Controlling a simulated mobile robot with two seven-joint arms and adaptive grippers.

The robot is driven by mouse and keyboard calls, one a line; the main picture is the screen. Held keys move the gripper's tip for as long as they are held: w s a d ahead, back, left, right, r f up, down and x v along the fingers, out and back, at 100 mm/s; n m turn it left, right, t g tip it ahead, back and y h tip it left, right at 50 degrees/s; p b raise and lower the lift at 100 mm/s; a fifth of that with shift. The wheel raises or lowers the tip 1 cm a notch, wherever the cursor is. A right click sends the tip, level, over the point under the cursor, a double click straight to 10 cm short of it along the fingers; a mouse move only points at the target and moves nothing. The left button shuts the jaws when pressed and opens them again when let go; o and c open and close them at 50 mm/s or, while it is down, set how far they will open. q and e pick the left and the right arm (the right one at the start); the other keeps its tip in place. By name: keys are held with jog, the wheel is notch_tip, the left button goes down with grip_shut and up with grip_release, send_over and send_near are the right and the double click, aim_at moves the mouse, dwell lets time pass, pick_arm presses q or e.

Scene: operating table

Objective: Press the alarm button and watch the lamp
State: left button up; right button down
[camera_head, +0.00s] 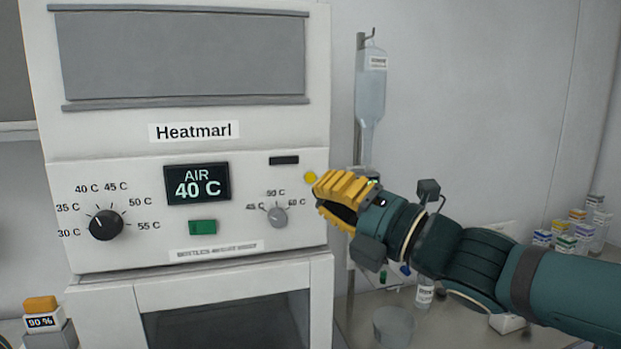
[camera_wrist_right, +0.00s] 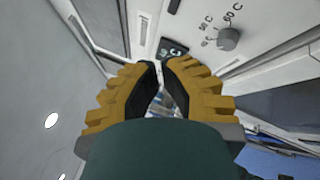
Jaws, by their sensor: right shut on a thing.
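A white Heatmarl panel (camera_head: 140,250) fills the left of the head view. A green rectangle (camera_head: 202,227) is under the lit display (camera_head: 197,184), which reads AIR 40 C. My left gripper is not in view.
A black dial (camera_head: 106,225) and a small grey knob (camera_head: 277,216) are on the panel. A drip bag (camera_head: 370,85) hangs behind my right gripper. A clear cup (camera_head: 393,326) and a small bottle (camera_head: 424,293) stand below my right arm. Several small boxes are at far right.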

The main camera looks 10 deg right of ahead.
jog(key=p, duration=0.1)
send_near(291, 168)
jog(key=w+a+r, duration=0.1)
jog(key=a, duration=0.3)
jog(key=shift+w+d+r, duration=0.1)
jog(key=shift+w+d, duration=0.05)
jog(key=shift+w, duration=0.9)
jog(key=shift+w, duration=0.1)
dwell(0.4)
jog(key=shift+w+b, duration=0.35)
jog(key=shift+b, duration=0.05)
jog(key=shift+w, duration=0.35)
dwell(0.6)
jog(key=shift+s, duration=0.2)
jog(key=shift+s+b, duration=0.55)
jog(key=shift+s, duration=0.05)
